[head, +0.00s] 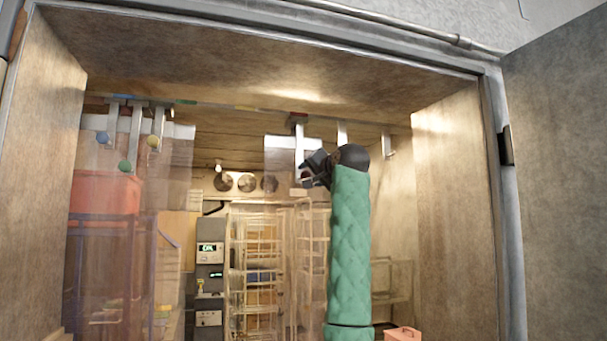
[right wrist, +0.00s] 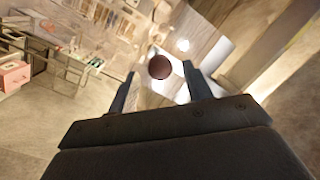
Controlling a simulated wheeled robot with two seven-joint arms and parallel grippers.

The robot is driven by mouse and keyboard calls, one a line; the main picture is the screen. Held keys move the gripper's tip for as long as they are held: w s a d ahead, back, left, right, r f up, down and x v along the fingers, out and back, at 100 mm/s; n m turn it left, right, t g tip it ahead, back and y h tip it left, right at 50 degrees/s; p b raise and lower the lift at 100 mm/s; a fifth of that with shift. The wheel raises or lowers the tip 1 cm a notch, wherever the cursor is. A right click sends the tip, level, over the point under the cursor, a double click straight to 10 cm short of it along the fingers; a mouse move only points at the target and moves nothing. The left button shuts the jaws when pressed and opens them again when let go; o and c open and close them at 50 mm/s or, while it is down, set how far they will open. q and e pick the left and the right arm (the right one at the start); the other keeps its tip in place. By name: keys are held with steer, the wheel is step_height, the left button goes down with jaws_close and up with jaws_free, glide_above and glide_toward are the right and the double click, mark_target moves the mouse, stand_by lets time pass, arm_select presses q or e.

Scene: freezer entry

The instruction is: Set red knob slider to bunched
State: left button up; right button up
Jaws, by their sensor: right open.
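The red knob (head: 304,174) is at the lower end of a pale metal slider bracket (head: 299,145), which hangs from the overhead rail in the right half of the doorway. A clear strip panel hangs beside it. My right gripper (head: 311,170) is at the knob and partly hides it in the head view. In the right wrist view the dark red knob (right wrist: 159,67) appears between the tips of the open fingers (right wrist: 160,78). I cannot tell whether either finger touches it. My left gripper is not in view.
Blue (head: 102,137), green (head: 125,166) and yellow (head: 153,141) knobs hang on brackets at the left, with clear strips bunched there. Wire racks (head: 262,260) stand behind. The wooden door frame's right side (head: 455,200) bounds the opening.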

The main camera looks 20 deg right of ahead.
mark_target(308, 174)
steer(key=w, duration=0.1)
steer(key=w+p, duration=0.2)
steer(key=shift+w+a+r, duration=0.15)
steer(key=shift+w+a, duration=0.15)
steer(key=shift+w+a+f+p, duration=0.1)
steer(key=shift+w+f+p, duration=0.1)
steer(key=shift+w+p, duration=0.45)
steer(key=shift+w, duration=0.15)
jaws_close()
